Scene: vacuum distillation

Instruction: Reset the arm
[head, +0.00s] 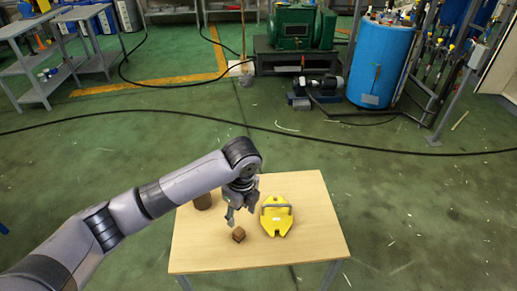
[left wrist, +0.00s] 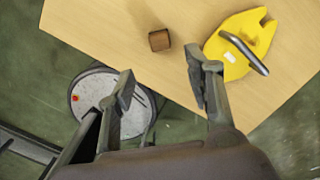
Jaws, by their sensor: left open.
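My left arm comes in from the left in the head view, and my left gripper (head: 240,212) hangs over the small wooden table (head: 310,240). Its two fingers point down and stand apart with nothing between them. The left wrist view shows the same open gripper (left wrist: 160,88), with the tabletop (left wrist: 110,35) beyond the fingertips. A small brown cube (head: 238,235) lies on the table close to the gripper; it also shows in the left wrist view (left wrist: 159,40). My right gripper is in neither view.
A yellow piece with a grey handle (head: 277,217) lies right of the gripper. A brown round object (head: 203,201) stands at the table's left, partly behind my arm. A black cable (head: 400,154) crosses the green floor. A blue tank (head: 380,62) and green machine (head: 296,28) stand behind.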

